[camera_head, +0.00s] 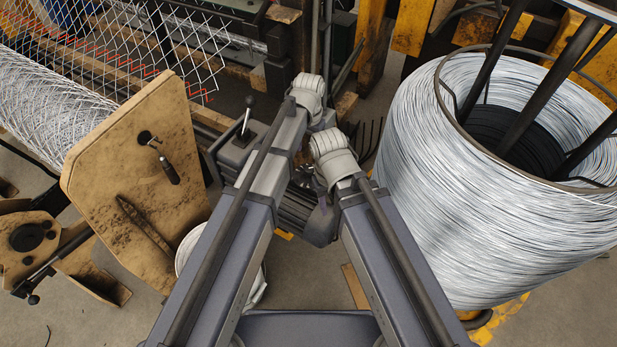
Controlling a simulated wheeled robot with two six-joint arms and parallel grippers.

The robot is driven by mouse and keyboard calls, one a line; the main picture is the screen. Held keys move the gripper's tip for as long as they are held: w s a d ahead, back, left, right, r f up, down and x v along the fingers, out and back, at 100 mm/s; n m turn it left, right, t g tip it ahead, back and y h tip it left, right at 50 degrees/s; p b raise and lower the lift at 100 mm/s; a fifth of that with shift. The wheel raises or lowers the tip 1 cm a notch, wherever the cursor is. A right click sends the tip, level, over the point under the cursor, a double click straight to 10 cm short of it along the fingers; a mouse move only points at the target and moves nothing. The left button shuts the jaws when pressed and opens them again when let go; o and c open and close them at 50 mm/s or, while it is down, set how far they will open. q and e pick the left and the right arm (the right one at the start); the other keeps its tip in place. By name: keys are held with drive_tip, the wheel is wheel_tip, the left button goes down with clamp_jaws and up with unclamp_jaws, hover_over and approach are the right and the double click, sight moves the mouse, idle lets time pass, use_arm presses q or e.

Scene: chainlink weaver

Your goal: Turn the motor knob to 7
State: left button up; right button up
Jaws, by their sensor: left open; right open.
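My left gripper (310,88) is at the far end of the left arm, the higher of the two, above a dark gap in the machinery. My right gripper (334,152) is lower and a little to the right. Both look empty, but their fingers are hard to make out behind the pale wrist parts. A dark finned motor (308,215) lies below them, partly covered by my arms. A grey box with a black ball-topped lever (247,116) stands left of the arms. I see no numbered knob; it may be hidden.
A large coil of silver wire (480,190) on a dark metal stand fills the right. A worn tan plate (135,180) with a handle ends a wire-mesh roll (50,105) on the left. Chainlink mesh (150,45) and yellow frames (412,25) stand behind.

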sight(309, 168)
use_arm(q)
drive_tip(key=shift+s+f, duration=0.25)
drive_tip(key=shift+s, duration=0.1)
drive_tip(key=shift+w+f, duration=0.1)
wheel_tip(309, 168, down, 8)
drive_tip(key=b, duration=0.8)
drive_tip(key=shift+r, duration=0.2)
clamp_jaws()
